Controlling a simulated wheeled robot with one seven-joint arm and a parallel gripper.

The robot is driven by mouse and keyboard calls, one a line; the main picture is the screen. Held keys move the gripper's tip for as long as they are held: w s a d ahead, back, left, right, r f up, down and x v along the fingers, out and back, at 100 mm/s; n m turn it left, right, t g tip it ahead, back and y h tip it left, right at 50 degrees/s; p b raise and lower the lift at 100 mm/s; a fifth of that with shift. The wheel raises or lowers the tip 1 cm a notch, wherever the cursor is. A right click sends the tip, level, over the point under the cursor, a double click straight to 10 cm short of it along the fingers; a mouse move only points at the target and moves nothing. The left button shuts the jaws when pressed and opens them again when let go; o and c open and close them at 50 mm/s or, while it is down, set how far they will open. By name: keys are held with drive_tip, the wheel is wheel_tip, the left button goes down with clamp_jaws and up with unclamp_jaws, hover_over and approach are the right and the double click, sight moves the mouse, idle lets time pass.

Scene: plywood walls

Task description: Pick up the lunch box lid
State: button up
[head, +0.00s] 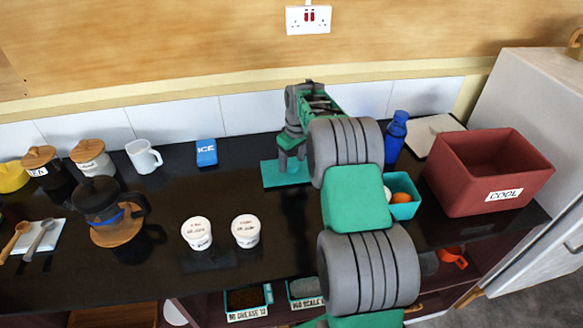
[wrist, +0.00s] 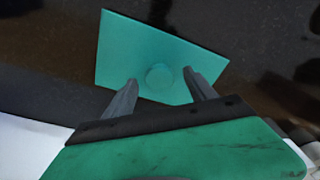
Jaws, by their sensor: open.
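The lunch box lid (head: 285,174) is a flat teal rectangle lying on the black counter, partly hidden by my gripper in the head view. In the wrist view the lid (wrist: 160,40) shows a round knob (wrist: 159,77) near its middle. My gripper (wrist: 158,85) is open and empty, with its two fingers on either side of the knob in the picture. The height of the fingertips over the lid is hard to tell.
A blue ICE pack (head: 206,153) and white mug (head: 144,157) stand left of the lid. Two white tubs (head: 221,232) stand nearer the front. A blue bottle (head: 395,137) and red COOL crate (head: 487,170) are on the right. The tiled wall (head: 240,114) is close behind.

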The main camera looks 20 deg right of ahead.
drive_tip(key=shift+f, duration=0.2)
clamp_jaws()
idle(0.6)
drive_tip(key=shift+r, duration=0.1)
